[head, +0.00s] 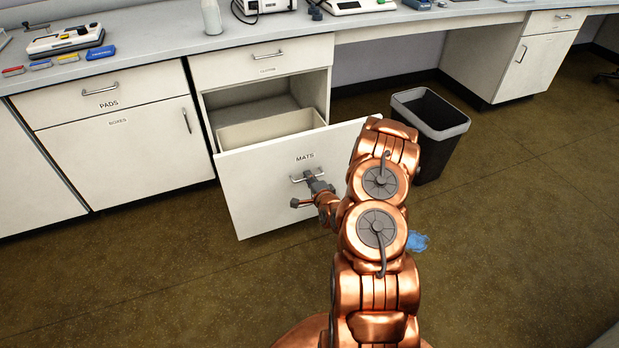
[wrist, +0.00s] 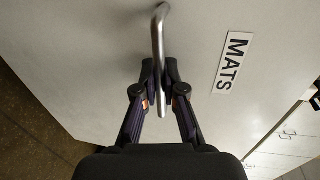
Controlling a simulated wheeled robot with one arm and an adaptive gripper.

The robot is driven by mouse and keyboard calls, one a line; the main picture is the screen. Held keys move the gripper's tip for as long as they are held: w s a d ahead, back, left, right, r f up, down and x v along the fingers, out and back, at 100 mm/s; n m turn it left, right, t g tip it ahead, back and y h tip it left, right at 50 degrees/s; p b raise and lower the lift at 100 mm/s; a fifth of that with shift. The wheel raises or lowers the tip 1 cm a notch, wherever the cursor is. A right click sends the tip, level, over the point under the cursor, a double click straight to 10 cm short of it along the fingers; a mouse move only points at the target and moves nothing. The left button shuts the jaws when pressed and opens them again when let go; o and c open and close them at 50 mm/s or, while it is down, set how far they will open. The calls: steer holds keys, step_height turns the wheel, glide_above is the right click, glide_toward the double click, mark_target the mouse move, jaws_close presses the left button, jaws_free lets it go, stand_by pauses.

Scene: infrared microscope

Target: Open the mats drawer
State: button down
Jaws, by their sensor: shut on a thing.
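The mats drawer (head: 260,185) is a white drawer front labelled MATS, in the head view left of my arm. It stands pulled out from its cabinet, and its open inside (head: 268,130) shows behind the front. Its metal bar handle (wrist: 159,45) runs up and down in the wrist view, beside the MATS label (wrist: 232,63). My gripper (wrist: 160,72) is shut on the handle, with one finger on each side of the bar. In the head view my gripper (head: 315,185) is at the handle, partly hidden by my arm.
A closed drawer (head: 265,62) is above the mats drawer. The closed PADS drawer (head: 100,92) and a cupboard door (head: 130,150) are to its left. A black bin (head: 428,135) stands right of the drawer. A blue crumpled thing (head: 417,241) lies on the floor beside my arm.

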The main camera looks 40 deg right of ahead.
steer(key=shift+a, duration=0.2)
steer(key=c, duration=1.3)
jaws_free()
steer(key=shift+d, duration=0.15)
steer(key=shift+o, duration=0.2)
steer(key=shift+s, duration=0.1)
steer(key=v, duration=0.7)
steer(key=shift+s, duration=0.15)
steer(key=shift+r, duration=0.15)
